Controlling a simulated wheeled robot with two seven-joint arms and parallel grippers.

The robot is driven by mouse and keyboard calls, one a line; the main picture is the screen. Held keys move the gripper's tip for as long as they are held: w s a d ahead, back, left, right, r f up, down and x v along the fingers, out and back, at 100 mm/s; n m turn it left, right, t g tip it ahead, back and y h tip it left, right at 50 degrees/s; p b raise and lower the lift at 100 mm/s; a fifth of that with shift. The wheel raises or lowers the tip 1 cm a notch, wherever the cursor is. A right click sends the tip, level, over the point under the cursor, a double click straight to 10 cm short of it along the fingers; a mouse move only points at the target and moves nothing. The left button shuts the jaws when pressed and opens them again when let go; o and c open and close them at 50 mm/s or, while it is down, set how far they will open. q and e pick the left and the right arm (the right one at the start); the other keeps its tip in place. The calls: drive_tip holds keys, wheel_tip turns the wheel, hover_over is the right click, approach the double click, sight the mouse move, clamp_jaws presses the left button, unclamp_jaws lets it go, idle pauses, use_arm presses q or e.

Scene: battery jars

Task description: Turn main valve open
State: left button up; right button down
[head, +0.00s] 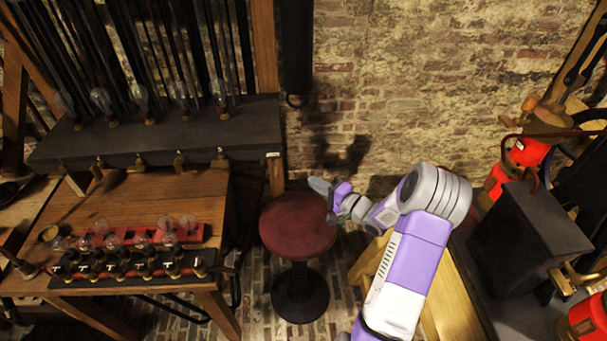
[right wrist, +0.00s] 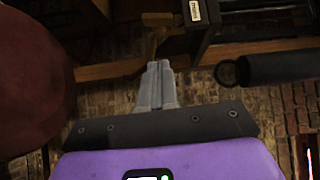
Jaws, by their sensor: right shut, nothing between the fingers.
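A small white label (head: 272,155), its print too small to read surely, sits at the right end of the dark shelf's front edge; it also shows in the right wrist view (right wrist: 195,11). A brass valve (right wrist: 157,32) with a flat handle hangs beside that label in the right wrist view. In the head view a brass valve (head: 220,158) is under the shelf near its right end. My right gripper (head: 320,188) is above the stool, right of the shelf. In the wrist view its fingers (right wrist: 157,68) are shut and empty, pointing toward the brass valve. My left gripper is not in view.
A red round stool (head: 290,222) stands below my right gripper. A black cylinder (head: 296,45) hangs against the brick wall. A wooden table (head: 150,200) holds red trays with bulbs. A black box (head: 525,235) is at right.

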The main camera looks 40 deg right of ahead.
drive_tip(key=shift+s+d+f, duration=0.1)
drive_tip(key=shift+s+d, duration=0.05)
drive_tip(key=shift+s, duration=0.45)
drive_tip(key=shift+s+d+f, duration=0.1)
drive_tip(key=shift+s+d, duration=0.05)
drive_tip(key=shift+s, duration=0.45)
drive_tip(key=c, duration=1.7)
unclamp_jaws()
drive_tip(key=shift+s, duration=0.25)
drive_tip(key=o, duration=0.5)
drive_tip(key=a+f+n+g, duration=0.1)
drive_tip(key=a+f+n+g+y+b, duration=0.1)
drive_tip(key=a+f, duration=0.1)
drive_tip(key=shift+w, duration=0.35)
drive_tip(key=m+h+b, duration=1.1)
drive_tip(key=m+h, duration=0.3)
drive_tip(key=m, duration=1.7)
approach(276, 171)
drive_tip(key=x, duration=0.3)
drive_tip(key=shift+g, duration=0.4)
drive_tip(key=x, duration=0.6)
drive_tip(key=shift+w+d+r+b, duration=0.1)
drive_tip(key=shift+w+r+b, duration=0.15)
drive_tip(key=shift+r+b, duration=0.05)
